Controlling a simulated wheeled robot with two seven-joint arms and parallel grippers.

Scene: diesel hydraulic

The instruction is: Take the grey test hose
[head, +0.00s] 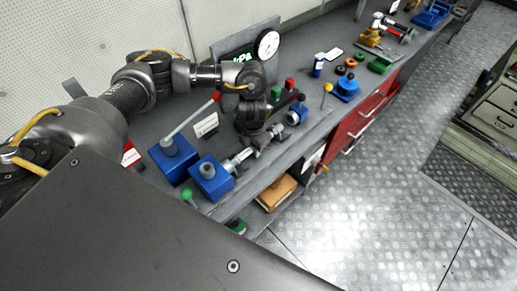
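My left arm reaches in from the left over the workbench (320,112). My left gripper (258,145) points down at the bench, just right of two blue blocks. Its fingers are dark and small, so I cannot tell whether they are open or hold something. A silver-grey fitting (238,160) lies beside the front blue block (211,180), left of the gripper. Another light metal piece (277,131) shows right of the gripper. I cannot make out a grey test hose for certain; the gripper may cover it. My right gripper is not in view.
A blue block with a long red-tipped lever (190,122) stands left of the gripper. A round gauge (267,44) is behind on a panel. Green and red knobs (290,84) stand close by. Tools lie farther along the bench, above red drawers (368,105). The metal floor (370,190) is clear.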

